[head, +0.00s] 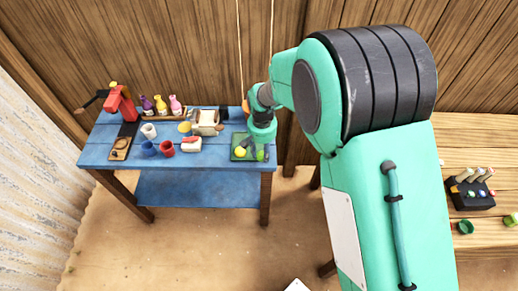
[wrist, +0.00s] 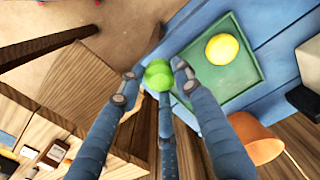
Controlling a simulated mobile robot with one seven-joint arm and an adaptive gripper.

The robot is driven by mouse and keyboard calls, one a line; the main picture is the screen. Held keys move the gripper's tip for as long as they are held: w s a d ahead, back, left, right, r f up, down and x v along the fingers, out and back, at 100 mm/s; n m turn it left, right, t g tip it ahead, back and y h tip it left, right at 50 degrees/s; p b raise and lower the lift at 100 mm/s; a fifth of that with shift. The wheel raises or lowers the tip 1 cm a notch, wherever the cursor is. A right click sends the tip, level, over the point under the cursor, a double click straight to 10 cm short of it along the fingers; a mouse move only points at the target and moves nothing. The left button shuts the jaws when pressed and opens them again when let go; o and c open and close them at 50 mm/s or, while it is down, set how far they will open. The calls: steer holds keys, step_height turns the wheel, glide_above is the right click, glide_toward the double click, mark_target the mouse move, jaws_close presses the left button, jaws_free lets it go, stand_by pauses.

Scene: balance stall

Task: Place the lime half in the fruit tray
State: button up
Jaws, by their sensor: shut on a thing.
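The lime half (wrist: 157,75) is bright green and sits between the fingertips of my gripper (wrist: 156,84) in the wrist view. My gripper is shut on it. In the head view my gripper (head: 259,150) is at the right end of the blue table, and a bit of the lime half (head: 260,155) shows below it. The fruit tray (wrist: 245,82) is flat and green, with a yellow lemon (wrist: 222,49) in it. The fruit tray (head: 236,157) is partly hidden by my gripper in the head view. I cannot tell the height of the lime half above the tray.
The blue table (head: 190,160) holds a red press (head: 120,103), several bottles (head: 161,104), cups (head: 167,148) and a cream-coloured box (head: 207,121). An orange pot (wrist: 256,140) is close to the tray. A wooden table (head: 480,150) stands at the right.

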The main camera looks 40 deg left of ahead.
glide_above(259, 149)
steer(key=s+d, duration=0.1)
steer(key=d, duration=0.1)
steer(key=shift+s+a+f, duration=0.2)
steer(key=shift+a+f, duration=0.05)
steer(key=shift+f+b, duration=0.6)
steer(key=shift+f, duration=1.15)
steer(key=shift+f, duration=0.15)
steer(key=o, duration=0.9)
steer(key=shift+o, duration=0.2)
step_height(259, 149, up, 12)
steer(key=p, duration=0.2)
steer(key=shift+r, duration=0.2)
